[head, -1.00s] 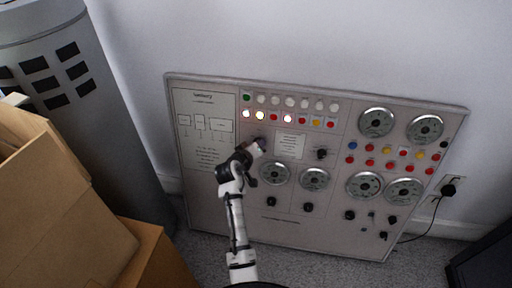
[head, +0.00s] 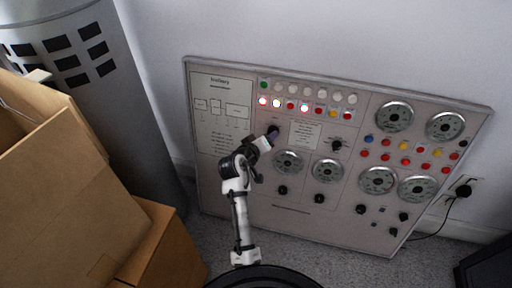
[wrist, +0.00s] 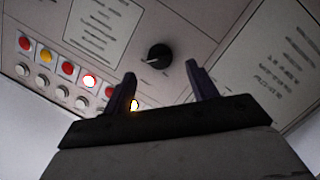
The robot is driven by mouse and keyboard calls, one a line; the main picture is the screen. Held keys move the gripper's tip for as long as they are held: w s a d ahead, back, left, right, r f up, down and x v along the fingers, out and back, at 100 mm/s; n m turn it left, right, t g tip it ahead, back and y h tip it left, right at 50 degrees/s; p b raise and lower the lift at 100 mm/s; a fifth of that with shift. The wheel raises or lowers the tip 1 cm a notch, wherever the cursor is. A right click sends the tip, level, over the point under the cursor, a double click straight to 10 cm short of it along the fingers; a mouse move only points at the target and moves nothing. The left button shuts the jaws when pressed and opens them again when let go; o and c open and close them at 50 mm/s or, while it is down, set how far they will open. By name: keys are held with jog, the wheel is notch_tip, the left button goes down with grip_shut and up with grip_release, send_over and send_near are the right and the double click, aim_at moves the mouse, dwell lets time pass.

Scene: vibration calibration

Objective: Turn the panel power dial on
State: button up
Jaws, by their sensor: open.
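The panel (head: 225,165) is a grey board leaning by the wall, with lights, gauges and dark knobs. A black round dial (head: 273,131) sits in its upper left part, below the row of lights. My gripper (head: 266,140) is just below and left of this dial. In the wrist view, the dial (wrist: 157,56) shows a pale pointer mark and lies beyond and between the tips of my open gripper (wrist: 162,80). The fingers appear empty and apart from the dial. Its label is too small to read.
Another black knob (head: 337,145) sits to the right, past a small text sheet (head: 304,135). Several lights are lit, including a white one (head: 304,107). Cardboard boxes (head: 70,190) and a grey cylinder (head: 110,90) stand at the left. A plug (head: 462,190) is at the right.

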jog(key=v, duration=0.8)
jog(key=shift+s, duration=0.2)
